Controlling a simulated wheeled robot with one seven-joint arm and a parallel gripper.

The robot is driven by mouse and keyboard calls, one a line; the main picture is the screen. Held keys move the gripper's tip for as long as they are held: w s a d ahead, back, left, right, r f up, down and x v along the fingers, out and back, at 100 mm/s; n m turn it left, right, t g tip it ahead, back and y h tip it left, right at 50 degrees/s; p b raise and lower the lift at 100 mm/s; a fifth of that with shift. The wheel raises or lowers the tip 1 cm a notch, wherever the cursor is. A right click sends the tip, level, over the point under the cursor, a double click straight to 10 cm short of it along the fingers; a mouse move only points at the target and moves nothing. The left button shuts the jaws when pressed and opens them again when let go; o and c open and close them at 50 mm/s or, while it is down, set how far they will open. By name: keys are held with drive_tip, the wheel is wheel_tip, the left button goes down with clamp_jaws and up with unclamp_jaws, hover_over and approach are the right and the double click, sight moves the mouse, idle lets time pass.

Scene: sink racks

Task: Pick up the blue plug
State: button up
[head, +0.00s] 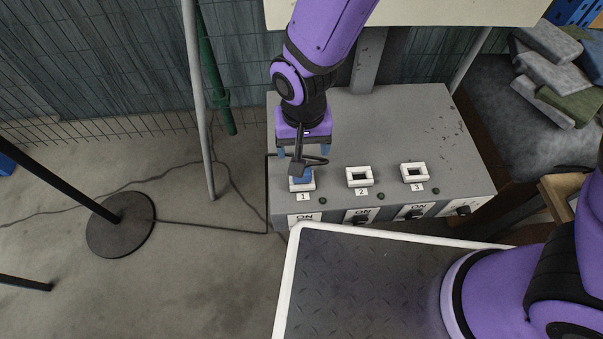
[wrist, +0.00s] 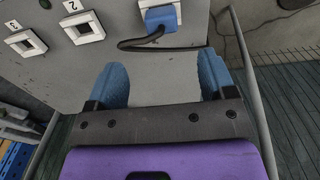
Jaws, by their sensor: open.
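The blue plug (head: 303,178) sits in the white socket marked 1 at the left of the grey box's top. In the wrist view the blue plug (wrist: 160,17) is at the top edge, with a dark cable looping from it to the right. My gripper (head: 304,152) is just behind the plug in the head view, and its wrist partly overlaps the box. In the wrist view my gripper (wrist: 163,78) has its two blue fingers spread wide with nothing between them. The plug lies beyond the fingertips, apart from them.
Empty white sockets 2 (head: 360,176) and 3 (head: 414,172) are to the right on the box (head: 420,120). Switches line the box's front edge. A slanted pole (head: 197,100) stands to the left. A dark plate with a white rim (head: 293,260) is in front.

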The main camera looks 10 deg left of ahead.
drive_tip(key=shift+a+f, duration=0.1)
drive_tip(key=shift+f, duration=5.3)
drive_tip(key=shift+c, duration=0.2)
drive_tip(key=c, duration=1)
